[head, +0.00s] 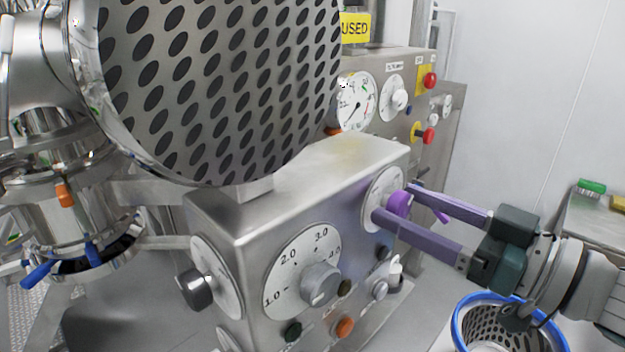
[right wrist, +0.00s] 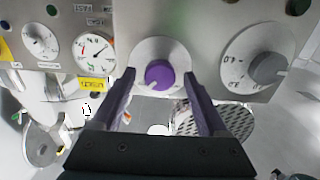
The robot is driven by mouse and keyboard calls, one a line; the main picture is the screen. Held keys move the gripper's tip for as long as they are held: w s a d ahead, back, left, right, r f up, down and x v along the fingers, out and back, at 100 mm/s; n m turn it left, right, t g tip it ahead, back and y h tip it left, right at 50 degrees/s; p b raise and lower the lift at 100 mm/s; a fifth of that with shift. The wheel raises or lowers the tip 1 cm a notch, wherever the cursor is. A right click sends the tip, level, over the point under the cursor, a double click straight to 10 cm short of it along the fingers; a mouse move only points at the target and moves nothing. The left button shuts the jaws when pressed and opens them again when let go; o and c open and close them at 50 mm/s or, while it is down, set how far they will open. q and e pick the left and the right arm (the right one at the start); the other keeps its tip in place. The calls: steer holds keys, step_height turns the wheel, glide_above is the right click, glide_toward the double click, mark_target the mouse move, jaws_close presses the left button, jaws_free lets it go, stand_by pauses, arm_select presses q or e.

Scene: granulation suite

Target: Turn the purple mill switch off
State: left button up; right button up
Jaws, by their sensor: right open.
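The purple mill switch (head: 399,204) is a round knob on a pale dial plate (head: 379,195), at the right end of the steel control box. It also shows in the right wrist view (right wrist: 159,75), with a small light pointer mark at its lower left. My right gripper (head: 392,202) is open, with its purple fingers on either side of the switch. In the right wrist view the gripper (right wrist: 160,80) has one finger left and one right of the knob, and gaps show between. Whether a fingertip touches the knob I cannot tell. My left gripper is not in view.
A grey numbered dial knob (head: 320,284) is left of the switch, with small buttons (head: 343,326) below. A large perforated metal drum (head: 215,85) hangs over the box. A blue-rimmed basket (head: 508,318) stands below my right gripper. Gauges and red buttons (head: 429,135) are on the panel behind.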

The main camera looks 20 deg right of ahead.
steer(key=shift+w, duration=0.1)
steer(key=shift+c, duration=0.4)
jaws_close()
